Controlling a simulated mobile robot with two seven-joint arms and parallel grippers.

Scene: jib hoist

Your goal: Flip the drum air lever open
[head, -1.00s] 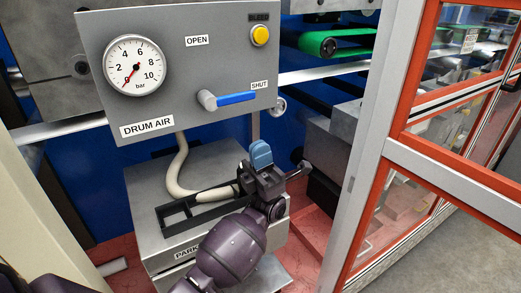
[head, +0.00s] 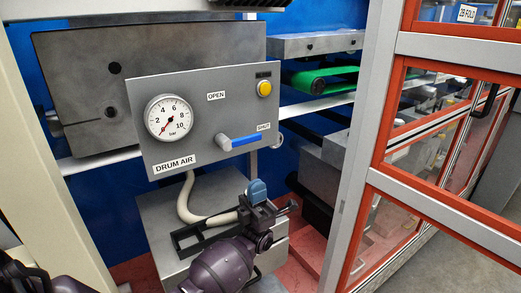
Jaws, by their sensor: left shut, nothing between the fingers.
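The grey drum air panel (head: 205,95) stands upright in the middle of the head view. Its lever has a grey hub and a blue handle (head: 247,140) that points right, toward the SHUT label (head: 263,127). The OPEN label (head: 216,96) is above the hub. The pressure gauge (head: 169,117) has its red needle pointing down and left, near the zero end. My left gripper (head: 257,190) is below the panel, apart from the lever, with its blue fingertips together and nothing held. My right gripper does not show.
A yellow button (head: 265,88) is at the panel's upper right. A pale hose (head: 187,205) hangs from the panel to a grey box (head: 160,230) below. An orange-framed glass door (head: 430,150) bounds the right, and a cream post (head: 50,150) the left.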

